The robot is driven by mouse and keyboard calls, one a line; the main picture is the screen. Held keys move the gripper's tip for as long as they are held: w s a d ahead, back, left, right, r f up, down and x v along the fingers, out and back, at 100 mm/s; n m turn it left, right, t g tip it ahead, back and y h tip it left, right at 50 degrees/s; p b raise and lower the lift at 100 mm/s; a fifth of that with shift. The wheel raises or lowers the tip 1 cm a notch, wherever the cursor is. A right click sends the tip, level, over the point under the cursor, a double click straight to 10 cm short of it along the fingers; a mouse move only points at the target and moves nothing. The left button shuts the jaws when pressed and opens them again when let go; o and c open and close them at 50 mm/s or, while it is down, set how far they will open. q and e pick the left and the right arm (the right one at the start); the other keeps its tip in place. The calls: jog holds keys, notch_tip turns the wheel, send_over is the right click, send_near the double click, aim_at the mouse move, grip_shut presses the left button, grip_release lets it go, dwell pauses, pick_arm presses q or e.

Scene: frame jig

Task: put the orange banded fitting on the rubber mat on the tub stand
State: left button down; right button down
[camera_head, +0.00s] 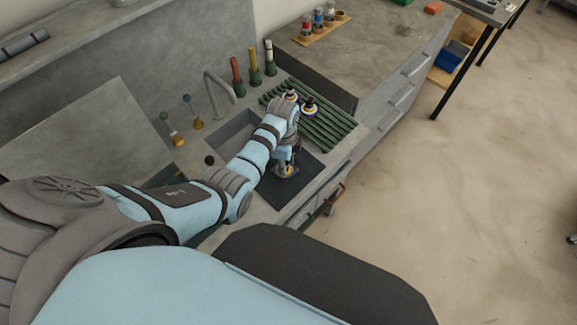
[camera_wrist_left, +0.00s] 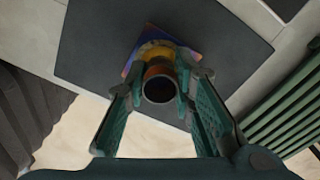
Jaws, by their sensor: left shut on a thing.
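The orange banded fitting (camera_wrist_left: 160,78) is a short hollow cylinder with a dark open top and an orange band. My left gripper (camera_wrist_left: 158,90) is shut on it, with a finger on each side. Under it show a yellow round part and a flat purple and orange piece (camera_wrist_left: 133,62). I cannot tell if the fitting touches them. They are over the dark rubber mat (camera_wrist_left: 90,45). In the head view, my left gripper (camera_head: 286,160) points down over the mat (camera_head: 272,190), and the purple and yellow piece (camera_head: 285,172) shows below it. I cannot identify the tub stand for certain.
The counter's front edge is close to the mat.

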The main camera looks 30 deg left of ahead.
pick_arm(q)
jog(key=shift+f, duration=0.35)
jog(key=shift+s+r, duration=0.2)
jog(key=shift+f, duration=0.15)
jog(key=c, duration=1.4)
grip_release()
jog(key=shift+w+f, duration=0.1)
jog(key=shift+w, duration=0.05)
jog(key=shift+o, duration=0.2)
pick_arm(e)
jog(key=shift+f, duration=0.35)
pick_arm(q)
jog(key=shift+r, duration=0.2)
jog(key=shift+r+p, duration=0.35)
jog(key=shift+p, duration=0.1)
notch_tip(320, 180, up, 12)
jog(key=p, duration=0.2)
jog(key=shift+f, duration=0.25)
pick_arm(e)
notch_tip(320, 180, up, 3)
jog(key=shift+a+f, duration=0.1)
jog(key=shift+f, duration=0.1)
